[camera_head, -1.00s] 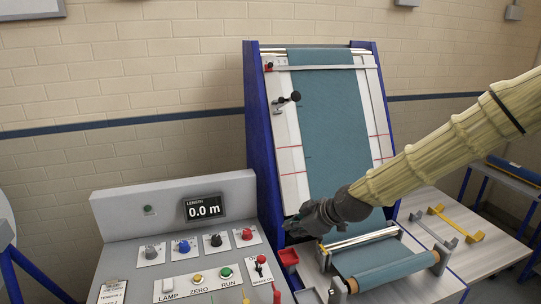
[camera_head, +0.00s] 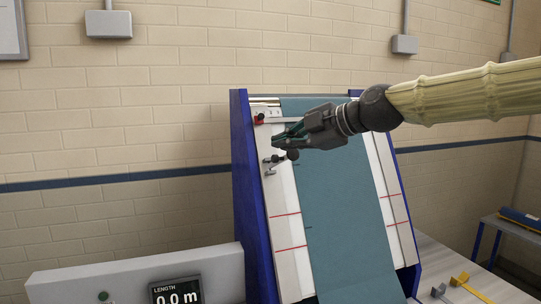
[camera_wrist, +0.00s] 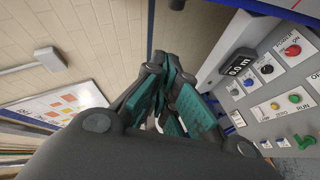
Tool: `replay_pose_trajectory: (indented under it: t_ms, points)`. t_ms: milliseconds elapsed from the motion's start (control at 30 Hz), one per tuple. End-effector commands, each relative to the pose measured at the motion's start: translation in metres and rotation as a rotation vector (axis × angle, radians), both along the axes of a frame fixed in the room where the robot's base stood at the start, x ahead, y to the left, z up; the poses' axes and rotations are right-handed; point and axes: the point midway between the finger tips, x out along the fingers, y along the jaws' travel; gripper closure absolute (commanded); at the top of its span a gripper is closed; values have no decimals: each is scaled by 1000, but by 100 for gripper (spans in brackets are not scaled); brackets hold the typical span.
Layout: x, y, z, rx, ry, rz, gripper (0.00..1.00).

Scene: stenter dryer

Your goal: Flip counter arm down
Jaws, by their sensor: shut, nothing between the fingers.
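The counter arm (camera_head: 279,159) is a small grey lever with a round black knob, mounted on the left white rail of the sloping blue frame (camera_head: 242,190). My gripper (camera_head: 274,141) is at the lever's upper end, just above the knob in the head view. The fingers point left, and I cannot tell whether they touch the knob. The gripper is shut and empty. In the wrist view its teal-padded fingers (camera_wrist: 172,98) are together, and the counter arm does not show there.
Teal cloth (camera_head: 345,210) runs down the frame. A red clamp (camera_head: 259,119) sits on the crossbar just above the gripper. The control console (camera_wrist: 268,75) with its length display (camera_head: 177,291) stands at the lower left. The brick wall is behind.

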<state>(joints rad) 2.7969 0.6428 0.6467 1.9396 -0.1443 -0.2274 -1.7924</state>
Motion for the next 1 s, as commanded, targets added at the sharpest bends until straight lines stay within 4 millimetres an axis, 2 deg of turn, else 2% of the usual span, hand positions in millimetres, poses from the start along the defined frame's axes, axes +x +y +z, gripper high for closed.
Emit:
replay_pose_trajectory:
  t_ms: [267, 1000]
  points:
    - [6, 6, -4, 0, 2, -1, 100]
    - [59, 68, -38, 1, 3, -5, 100]
